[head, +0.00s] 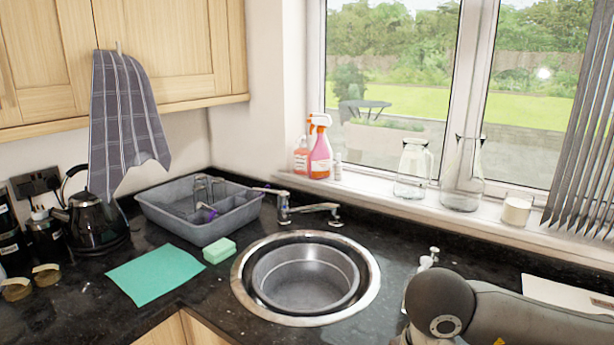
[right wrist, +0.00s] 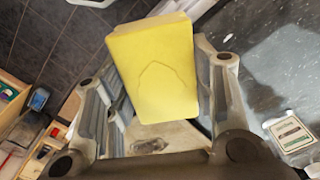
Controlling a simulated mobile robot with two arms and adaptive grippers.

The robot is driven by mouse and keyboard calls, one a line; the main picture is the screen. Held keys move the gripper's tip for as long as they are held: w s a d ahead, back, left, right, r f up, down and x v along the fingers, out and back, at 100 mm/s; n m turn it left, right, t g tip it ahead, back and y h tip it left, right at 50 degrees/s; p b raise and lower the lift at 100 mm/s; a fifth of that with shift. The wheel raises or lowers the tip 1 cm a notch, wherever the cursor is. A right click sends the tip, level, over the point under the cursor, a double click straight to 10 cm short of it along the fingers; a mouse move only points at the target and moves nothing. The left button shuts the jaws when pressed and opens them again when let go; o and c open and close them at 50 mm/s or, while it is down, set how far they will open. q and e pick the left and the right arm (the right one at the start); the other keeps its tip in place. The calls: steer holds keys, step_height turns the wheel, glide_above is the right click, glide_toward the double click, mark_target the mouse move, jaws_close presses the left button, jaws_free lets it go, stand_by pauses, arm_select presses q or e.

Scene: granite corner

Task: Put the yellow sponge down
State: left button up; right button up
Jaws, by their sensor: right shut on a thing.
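The yellow sponge (right wrist: 153,68) is in the right wrist view, a thick block with a faint outline marked on its face. My right gripper (right wrist: 160,90) is shut on it, with one finger on each side. The sponge is tilted a little in the picture. In the head view only part of my right arm shows at the lower right, and the yellow sponge is not visible there. My left gripper is not in either view.
The black worktop has a round sink (head: 305,277), a green sponge (head: 219,250), a green cloth (head: 155,273) and a grey dish rack (head: 200,210). A kettle (head: 97,222) stands at left. Glass jugs (head: 412,167) and spray bottles (head: 320,155) line the sill.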

steer(key=d+n, duration=0.1)
steer(key=n, duration=0.1)
steer(key=f+n, duration=0.1)
steer(key=n, duration=0.1)
steer(key=d+f+n, duration=0.1)
steer(key=n, duration=0.2)
steer(key=shift+s+d+f, duration=0.15)
steer(key=shift+d, duration=0.15)
steer(key=n, duration=0.2)
steer(key=d+f+n, duration=0.1)
steer(key=n, duration=0.1)
steer(key=d+f+n, duration=0.1)
steer(key=n, duration=0.1)
steer(key=shift+s, duration=0.3)
steer(key=shift+r, duration=0.1)
